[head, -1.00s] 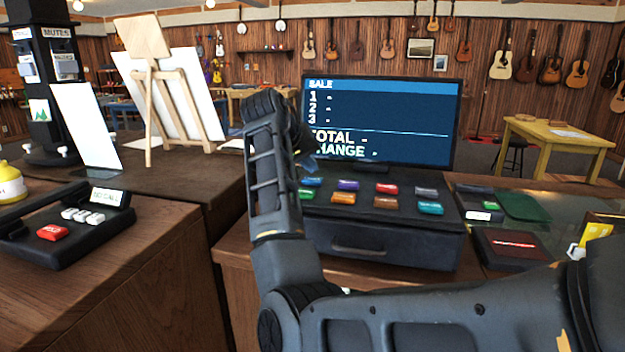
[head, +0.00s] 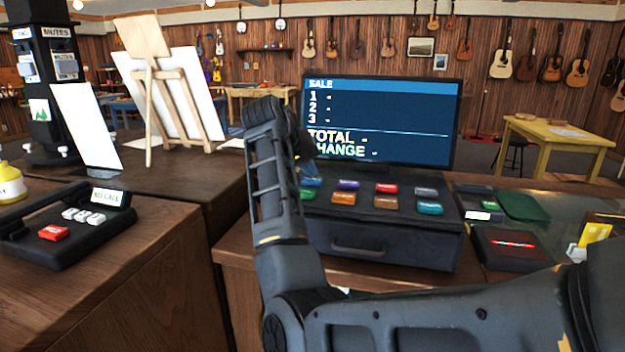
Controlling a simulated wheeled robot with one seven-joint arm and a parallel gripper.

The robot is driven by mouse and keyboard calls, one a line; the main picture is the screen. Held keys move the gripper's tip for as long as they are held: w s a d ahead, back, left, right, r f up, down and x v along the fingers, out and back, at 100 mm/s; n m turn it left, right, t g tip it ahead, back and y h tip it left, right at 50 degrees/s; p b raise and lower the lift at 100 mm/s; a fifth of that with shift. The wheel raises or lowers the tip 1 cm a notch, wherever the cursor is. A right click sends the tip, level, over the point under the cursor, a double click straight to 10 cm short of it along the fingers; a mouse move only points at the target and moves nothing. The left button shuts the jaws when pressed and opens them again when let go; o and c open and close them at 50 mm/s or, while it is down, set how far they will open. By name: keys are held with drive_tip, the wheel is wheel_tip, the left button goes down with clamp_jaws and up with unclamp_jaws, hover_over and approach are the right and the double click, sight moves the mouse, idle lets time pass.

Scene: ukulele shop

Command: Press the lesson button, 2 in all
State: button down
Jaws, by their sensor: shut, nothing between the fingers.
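The cash register (head: 440,246) stands on the counter in the middle of the head view, with two rows of coloured keys on its sloped top. The keys include a blue one (head: 311,181), a purple one (head: 348,185), a red one (head: 386,188), a grey one (head: 425,191), an orange one (head: 343,198) and a teal one (head: 430,208). Their labels are too small to read, so I cannot tell which is the lesson button. My gripper (head: 308,154) is shut and empty, partly hidden behind my arm, near the left keys. I cannot tell whether it touches any key.
The screen (head: 400,108) behind the keys shows SALE, three lines without readable entries, TOTAL and CHANGE. A black device (head: 100,225) with a red key lies on the left counter. An easel (head: 160,90) stands behind it. A card terminal (head: 477,203) is at right.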

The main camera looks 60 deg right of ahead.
sight(310, 180)
drive_tip(key=shift+f, duration=0.25)
idle(0.3)
drive_tip(key=shift+r, duration=0.1)
drive_tip(key=shift+r+p, duration=0.8)
drive_tip(key=shift+p, duration=0.2)
drive_tip(key=shift+r, duration=0.1)
wheel_tip(310, 180, up, 5)
drive_tip(key=p, duration=0.4)
drive_tip(key=shift+p, duration=0.4)
idle(2.0)
